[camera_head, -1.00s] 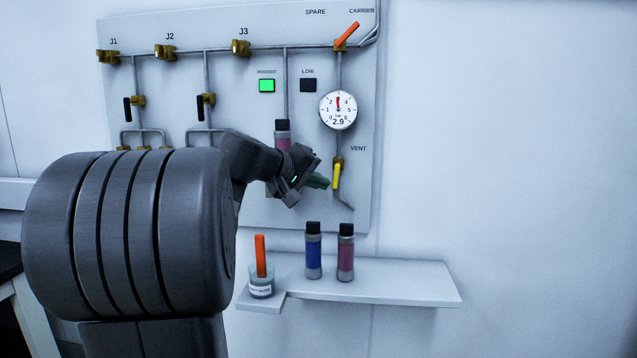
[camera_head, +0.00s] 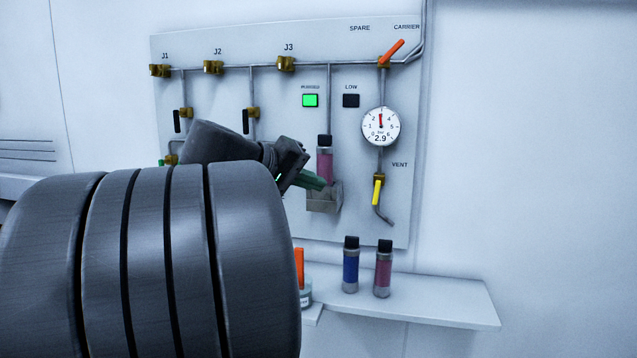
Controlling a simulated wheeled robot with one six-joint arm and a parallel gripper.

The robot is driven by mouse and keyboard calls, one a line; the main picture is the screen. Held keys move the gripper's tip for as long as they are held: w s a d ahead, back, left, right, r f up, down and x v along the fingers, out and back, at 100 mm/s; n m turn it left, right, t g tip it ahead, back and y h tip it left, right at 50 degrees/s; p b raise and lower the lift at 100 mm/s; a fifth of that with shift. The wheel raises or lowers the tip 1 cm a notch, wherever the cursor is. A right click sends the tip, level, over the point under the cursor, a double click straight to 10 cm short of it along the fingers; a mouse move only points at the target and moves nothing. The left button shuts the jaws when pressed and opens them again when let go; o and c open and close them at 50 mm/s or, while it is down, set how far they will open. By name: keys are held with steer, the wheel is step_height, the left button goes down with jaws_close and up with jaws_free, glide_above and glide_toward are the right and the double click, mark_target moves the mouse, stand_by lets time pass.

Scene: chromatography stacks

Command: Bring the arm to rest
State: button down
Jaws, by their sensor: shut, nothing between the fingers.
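My gripper (camera_head: 314,181) is shut and empty. Its dark green fingers point right and slightly down, in front of the wall panel (camera_head: 400,215). The fingertips are close to a pink cartridge with a black cap (camera_head: 324,162) that stands upright in a grey holder (camera_head: 324,200) on the panel. I cannot tell whether they touch it. My arm is raised and partly folded. Its large dark rounded part fills the lower left and hides the lower left of the panel and part of the shelf.
A shelf (camera_head: 440,305) below holds a blue vial (camera_head: 351,266), a pink vial (camera_head: 383,270) and a partly hidden jar with an orange stick (camera_head: 299,268). The panel carries a gauge (camera_head: 380,127), a yellow vent handle (camera_head: 377,191) and an orange carrier handle (camera_head: 393,50). The right side is clear.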

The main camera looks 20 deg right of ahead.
steer(key=shift+d+f, duration=0.1)
stand_by(0.3)
steer(key=r+b+x, duration=0.1)
steer(key=x, duration=0.8)
steer(key=s+d+r+m+t+y+p, duration=0.1)
steer(key=d+r+m+t+y+p, duration=0.2)
steer(key=r+y+p, duration=0.4)
steer(key=shift+r+m+y+p, duration=0.3)
steer(key=shift+r+m+p, duration=0.95)
steer(key=shift+p, duration=3.45)
steer(key=shift+d+r+n, duration=0.15)
steer(key=shift+r+n, duration=0.1)
steer(key=shift+n, duration=0.1)
